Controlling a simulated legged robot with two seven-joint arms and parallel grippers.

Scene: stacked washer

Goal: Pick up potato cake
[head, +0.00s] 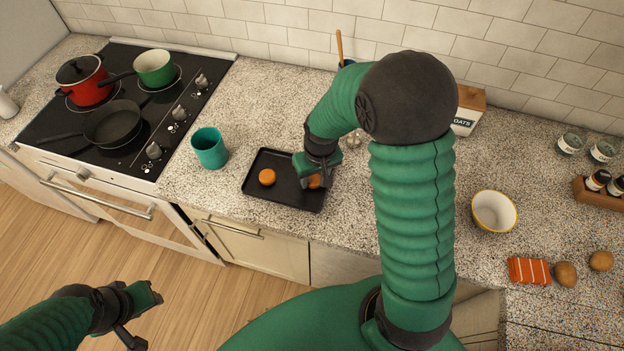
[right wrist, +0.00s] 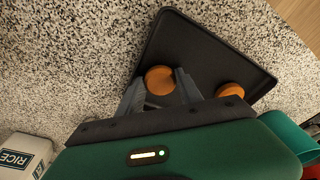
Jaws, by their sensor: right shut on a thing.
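A dark baking tray (head: 262,188) lies on the counter with two round orange-brown potato cakes. One potato cake (head: 267,177) sits free on the left part of the tray; it also shows in the right wrist view (right wrist: 230,90). The other potato cake (head: 314,181) is at the tray's right side, partly hidden by my right gripper (head: 317,172). In the right wrist view, this cake (right wrist: 159,80) is between the two fingers of my right gripper (right wrist: 162,88), which is shut on it. My left gripper (head: 148,315) is open and empty above the floor, away from the counter.
A teal cup (head: 209,148) stands left of the tray, near the stove (head: 115,110) with pots and a pan. A white bowl (head: 494,211), packaged salmon-coloured food (head: 529,271) and two brown potatoes (head: 565,274) are at the right. An oats box (head: 467,112) stands at the back.

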